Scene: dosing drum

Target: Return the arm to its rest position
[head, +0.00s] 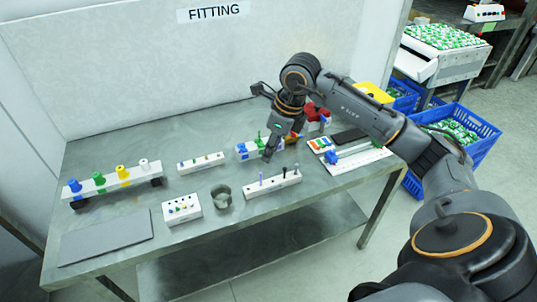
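My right arm reaches in from the right side of the head view, over a metal workbench (105,212). My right gripper (270,152) points down over the middle of the bench, in front of a white block with blue and green parts (243,150). The fingertips look small and close together, so I cannot tell whether they are open or shut. I see nothing clearly held in them. My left gripper is not in view.
A pegged bar (110,182), a grey mat (105,238), a white box (182,208), a metal cup (221,196) and a tool rack (272,184) stand on the bench. Blue crates (470,118) stand at right. A wall rises behind the bench.

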